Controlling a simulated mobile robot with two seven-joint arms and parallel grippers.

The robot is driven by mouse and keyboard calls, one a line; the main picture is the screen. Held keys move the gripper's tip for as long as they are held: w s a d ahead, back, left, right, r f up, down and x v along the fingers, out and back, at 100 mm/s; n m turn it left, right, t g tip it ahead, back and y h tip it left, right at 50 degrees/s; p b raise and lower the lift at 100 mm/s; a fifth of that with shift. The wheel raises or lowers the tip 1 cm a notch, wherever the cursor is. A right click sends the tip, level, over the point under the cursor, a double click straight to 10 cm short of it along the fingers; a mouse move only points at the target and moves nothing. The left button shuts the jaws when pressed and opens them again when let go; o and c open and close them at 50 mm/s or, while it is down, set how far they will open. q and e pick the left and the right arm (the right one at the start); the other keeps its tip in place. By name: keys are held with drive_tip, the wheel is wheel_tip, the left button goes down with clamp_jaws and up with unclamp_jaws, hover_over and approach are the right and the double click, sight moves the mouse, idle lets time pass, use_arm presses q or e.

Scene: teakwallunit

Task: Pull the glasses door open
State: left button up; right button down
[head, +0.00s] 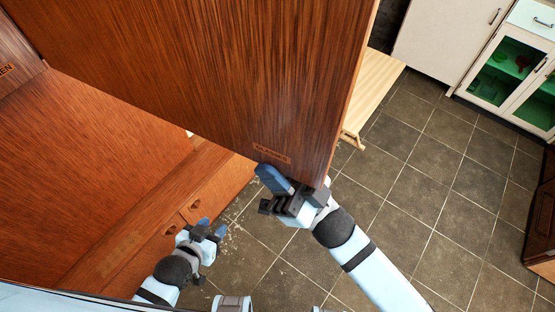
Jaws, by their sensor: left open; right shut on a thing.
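The glasses door (230,80) is a large reddish-brown wooden panel across the upper middle of the head view. A small dark label (271,152) sits near its lower edge, too small to read surely. The door stands swung out from the wall unit (85,170), with its free edge toward the right. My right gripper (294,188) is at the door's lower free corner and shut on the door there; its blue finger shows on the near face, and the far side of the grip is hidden. My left gripper (212,230) is open and empty, lower left, apart from the door, near the drawer fronts.
Another labelled wooden panel (15,50) is at the far left. Drawer fronts (205,192) lie below. A pale wooden table (372,88) stands behind the door. White cabinets (450,40) with green-lit glass are at the upper right. The tiled floor (430,185) to the right is clear.

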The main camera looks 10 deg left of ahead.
drive_tip(key=c, duration=1)
unclamp_jaws()
drive_tip(key=shift+c, duration=0.2)
drive_tip(key=b+v, duration=0.4)
drive_tip(key=v, duration=0.9)
drive_tip(key=shift+d+f, duration=0.25)
drive_tip(key=shift+f, duration=0.05)
drive_tip(key=shift+s, duration=0.1)
